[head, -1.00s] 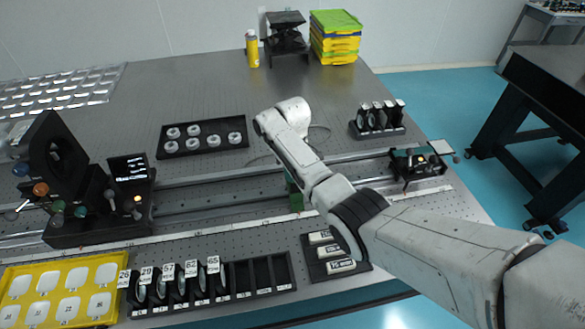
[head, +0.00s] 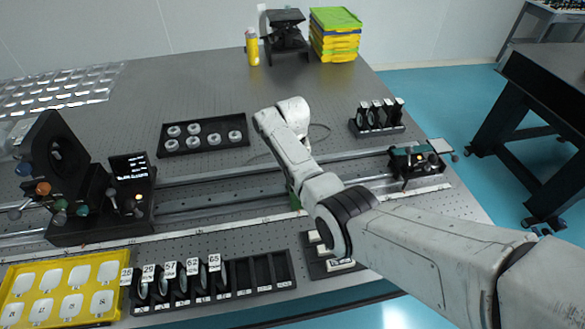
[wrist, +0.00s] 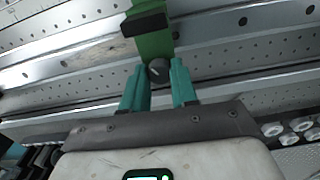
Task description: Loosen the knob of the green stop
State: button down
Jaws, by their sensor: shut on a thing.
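The green stop (wrist: 153,42) sits on the metal rail in the wrist view, with a black block across its upper part. Its dark round knob (wrist: 159,70) lies between the teal fingertips of my gripper (wrist: 159,76), which is shut on it. A light line shows on the knob's face. In the head view only a sliver of the green stop (head: 296,203) shows beside my arm. My arm hides the knob and the fingers there.
The long rail (head: 225,192) runs across the table between a black optical mount (head: 60,180) at left and a small black device (head: 415,165) at right. A lens rack (head: 262,272), a yellow tray (head: 12,298) and a black tray of rings (head: 203,145) lie nearby.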

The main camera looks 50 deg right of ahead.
jog(key=shift+w+r+m, duration=0.1)
jog(key=shift+m, duration=0.6)
jog(key=c, duration=0.9)
grip_release()
jog(key=shift+o, duration=0.2)
notch_tip(320, 180, up, 11)
jog(key=b, duration=0.1)
jog(key=shift+f, duration=0.2)
